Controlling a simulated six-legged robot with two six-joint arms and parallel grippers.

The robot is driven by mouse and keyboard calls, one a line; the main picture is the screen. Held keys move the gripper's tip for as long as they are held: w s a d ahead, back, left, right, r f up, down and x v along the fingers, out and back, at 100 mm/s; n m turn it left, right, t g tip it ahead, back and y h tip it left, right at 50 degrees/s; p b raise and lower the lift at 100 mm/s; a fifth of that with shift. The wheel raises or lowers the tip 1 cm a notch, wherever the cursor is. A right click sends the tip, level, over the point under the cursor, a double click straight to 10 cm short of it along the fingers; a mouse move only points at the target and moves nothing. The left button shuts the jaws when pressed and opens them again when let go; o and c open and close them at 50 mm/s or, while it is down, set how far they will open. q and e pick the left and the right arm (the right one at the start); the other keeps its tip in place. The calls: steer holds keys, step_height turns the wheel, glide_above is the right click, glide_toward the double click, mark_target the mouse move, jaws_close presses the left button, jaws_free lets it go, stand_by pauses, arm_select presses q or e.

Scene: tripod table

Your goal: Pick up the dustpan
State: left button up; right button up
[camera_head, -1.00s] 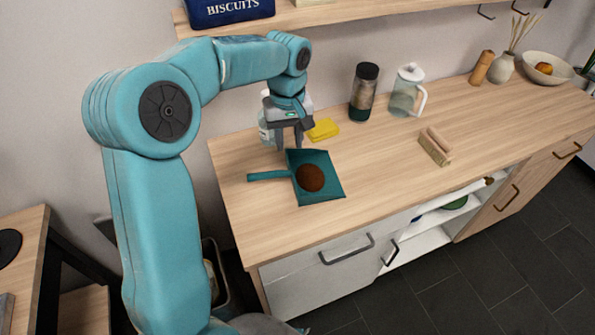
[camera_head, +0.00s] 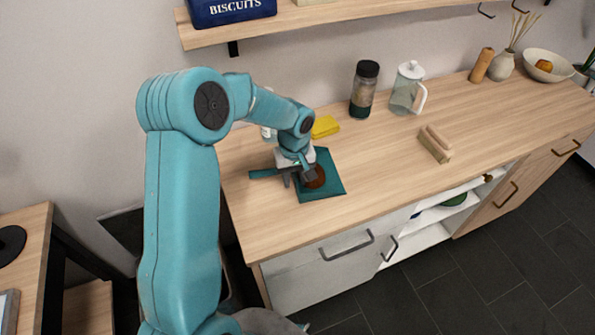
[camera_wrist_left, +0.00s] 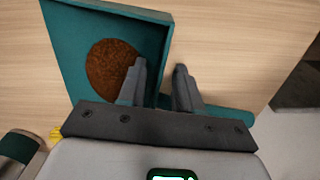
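The teal dustpan (camera_head: 332,187) lies on the wooden counter, its handle (camera_head: 262,173) pointing left. A round brown heap (camera_head: 317,174) sits in the pan. My left gripper (camera_head: 297,182) is low over the pan's handle end, open and empty. In the left wrist view the fingers (camera_wrist_left: 160,75) stand apart, one over the inside of the dustpan (camera_wrist_left: 62,45), the other outside its back wall. The handle shows partly behind the gripper body. Whether the fingertips touch the pan, I cannot tell. My right gripper is not in view.
A yellow sponge (camera_head: 325,126) and a partly hidden white bottle stand behind the pan. A dark-lidded jar (camera_head: 364,90), a glass pitcher (camera_head: 408,90) and a wooden block-like item (camera_head: 435,144) are to the right. The counter (camera_head: 385,180) right of the pan is clear.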

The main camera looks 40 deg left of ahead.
arm_select(q)
steer(key=shift+w+d, duration=0.1)
jaws_close()
steer(key=shift+r, duration=0.15)
